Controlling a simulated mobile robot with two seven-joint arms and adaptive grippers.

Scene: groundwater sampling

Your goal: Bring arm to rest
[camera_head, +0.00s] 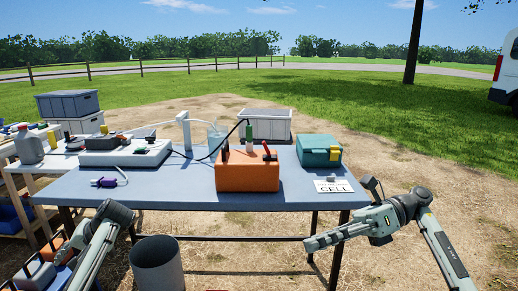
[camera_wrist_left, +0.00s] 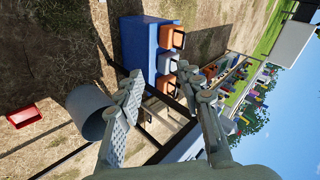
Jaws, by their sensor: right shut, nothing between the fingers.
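My right gripper (camera_head: 312,243) comes in from the right in the head view. It is shut and empty, pointing left, in front of the table's right front edge and clear of the tabletop. My left gripper (camera_head: 82,268) is low at the left, in front of the blue table (camera_head: 180,197), angled downward. In the left wrist view its two fingers (camera_wrist_left: 160,78) stand apart with nothing between them, so it is open. A grey bin (camera_head: 157,265) stands on the ground to its right.
On the table are an orange box (camera_head: 248,181) with upright tools, a teal case (camera_head: 316,151), a white instrument (camera_head: 125,155) and a CELL card (camera_head: 334,186). A side bench (camera_head: 20,168) with a jug (camera_head: 28,145) is at left. A red tray (camera_wrist_left: 24,115) lies on the ground.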

